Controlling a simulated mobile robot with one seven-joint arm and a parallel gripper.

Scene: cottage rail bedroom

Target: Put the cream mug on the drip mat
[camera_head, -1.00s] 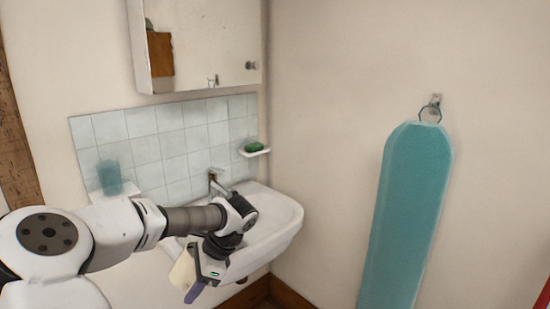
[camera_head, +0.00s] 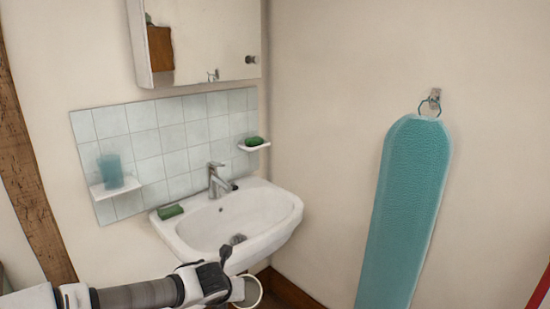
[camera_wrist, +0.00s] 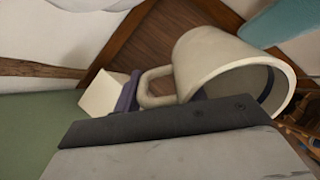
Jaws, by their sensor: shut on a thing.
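The cream mug (camera_head: 250,292) shows at the bottom of the head view, its round mouth seen beside my gripper (camera_head: 236,290). It also shows in the wrist view (camera_wrist: 212,62), large, lying sideways in the picture with its open mouth toward the right. My gripper (camera_wrist: 128,94) is shut on the mug's handle; a pale fingertip with a purple pad shows beside the handle. The rest of the grip is hidden behind the dark gripper body. No drip mat can be made out in either view.
A white washbasin (camera_head: 232,222) with a tap (camera_head: 216,180) is on the wall beyond my arm. A green soap (camera_head: 170,211) lies on its rim. A small shelf (camera_head: 116,187) holds a blue tumbler (camera_head: 110,170). A teal ironing board (camera_head: 408,210) hangs at right.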

